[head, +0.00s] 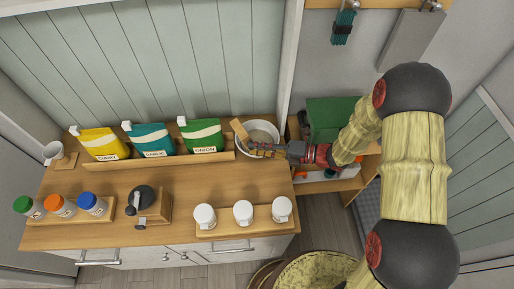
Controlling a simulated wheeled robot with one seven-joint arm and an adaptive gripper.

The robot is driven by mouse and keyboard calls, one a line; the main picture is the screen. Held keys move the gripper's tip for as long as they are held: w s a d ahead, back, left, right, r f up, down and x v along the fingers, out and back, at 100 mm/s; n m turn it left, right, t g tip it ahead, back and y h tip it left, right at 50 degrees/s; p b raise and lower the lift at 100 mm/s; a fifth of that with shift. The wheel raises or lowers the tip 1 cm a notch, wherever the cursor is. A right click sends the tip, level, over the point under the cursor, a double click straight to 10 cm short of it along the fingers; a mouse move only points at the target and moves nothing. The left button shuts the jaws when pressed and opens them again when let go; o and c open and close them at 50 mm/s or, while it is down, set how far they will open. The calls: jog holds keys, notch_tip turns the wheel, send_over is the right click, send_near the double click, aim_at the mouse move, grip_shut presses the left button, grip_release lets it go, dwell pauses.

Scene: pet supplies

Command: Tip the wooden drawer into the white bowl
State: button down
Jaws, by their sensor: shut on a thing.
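The white bowl (272,128) stands at the back right of the wooden counter and appears to have greyish contents. My gripper (260,150) reaches in from the right, over the bowl's near side. It is shut on a small wooden piece, seemingly the wooden drawer (238,130). The drawer is slanted at the left side of the bowl's opening. Part of the drawer and the bowl's near rim are hidden by my gripper. I cannot tell whether the drawer touches the bowl or what it holds.
Yellow, teal and green bags (203,134) stand left of the bowl. Three white jars (243,212) sit on a board in front. A green box (327,116) is on the right.

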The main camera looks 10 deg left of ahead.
jog(key=shift+w+d+f+m+y+b, duration=0.25)
jog(key=shift+f+m+y+b, duration=0.35)
jog(key=shift+b, duration=1.1)
jog(key=shift+w+d+r+m+y+p, duration=0.2)
jog(key=shift+d+m+y+p, duration=0.1)
jog(key=shift+m+y+p, duration=0.55)
jog(key=shift+w+d+m+y, duration=0.1)
jog(key=shift+d+m+y, duration=0.15)
jog(key=shift+m+y, duration=0.35)
jog(key=shift+f+t, duration=0.1)
jog(key=shift+t, duration=0.2)
jog(key=shift+w+d+m+y+p, duration=0.25)
jog(key=shift+m+y, duration=0.2)
jog(key=shift+m, duration=0.3)
